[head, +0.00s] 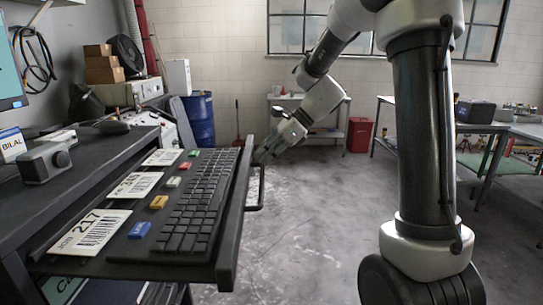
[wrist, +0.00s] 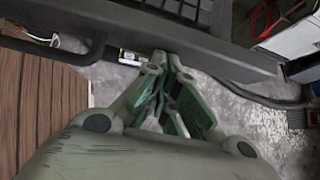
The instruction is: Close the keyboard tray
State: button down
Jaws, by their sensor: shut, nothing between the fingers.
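The keyboard tray (head: 228,222) is pulled out from under the dark desk in the head view. It carries a black keyboard (head: 198,200), and a bar handle (head: 260,190) sticks out from its front edge. My gripper (head: 262,157) is at the far end of the tray front, just beyond the handle. In the wrist view, my gripper (wrist: 168,58) is shut and empty, its fingertips close to the dark tray front (wrist: 225,52). The handle (wrist: 80,52) is to the left of the fingers, not between them. I cannot tell whether the fingertips touch the tray.
Number cards (head: 88,230) and several coloured blocks lie on the tray beside the keyboard. A small grey device (head: 45,163) stands on the desk (head: 95,150). A blue barrel (head: 199,120) and a red bin (head: 359,134) stand behind. The floor (head: 310,220) right of the tray is clear.

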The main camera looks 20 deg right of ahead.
aim_at(165, 157)
jog(key=w+a, duration=0.2)
jog(key=a, duration=0.6)
jog(key=w+a, duration=0.3)
jog(key=a, duration=0.6)
jog(key=w+a, duration=0.3)
jog(key=a, duration=0.6)
jog(key=shift+w, duration=0.2)
jog(key=shift+w+a, duration=0.2)
jog(key=shift+a, duration=0.35)
jog(key=shift+r, duration=0.1)
jog(key=shift+d, duration=0.1)
